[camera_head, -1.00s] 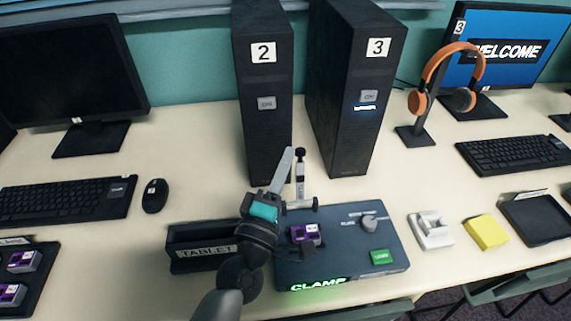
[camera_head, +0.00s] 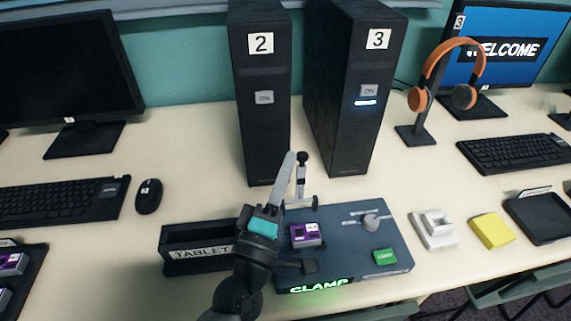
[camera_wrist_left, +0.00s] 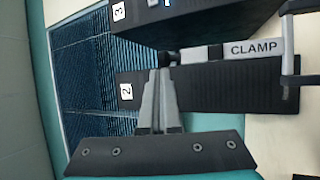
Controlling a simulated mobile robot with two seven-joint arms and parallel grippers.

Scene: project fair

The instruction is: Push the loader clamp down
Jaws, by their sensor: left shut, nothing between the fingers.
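The loader (camera_head: 345,255) is a dark blue-grey box on the desk with a green CLAMP sign on its front. Its clamp lever (camera_head: 300,185) stands upright at the back left of the box, topped by a black knob. The wrist view shows the lever with its CLAMP label (camera_wrist_left: 254,48). My left gripper (camera_head: 287,162) is shut and empty, its fingertips close beside the knob on the left in the head view. The wrist view also shows the closed fingertips (camera_wrist_left: 160,74) near the knob; contact is unclear. My right gripper is out of view.
A purple module (camera_head: 307,234), a dial (camera_head: 371,222) and a green button (camera_head: 385,257) sit on the loader. Black towers 2 (camera_head: 262,125) and 3 (camera_head: 360,120) stand close behind. A TABLET tray (camera_head: 197,252) is left; a white holder (camera_head: 433,230) is right.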

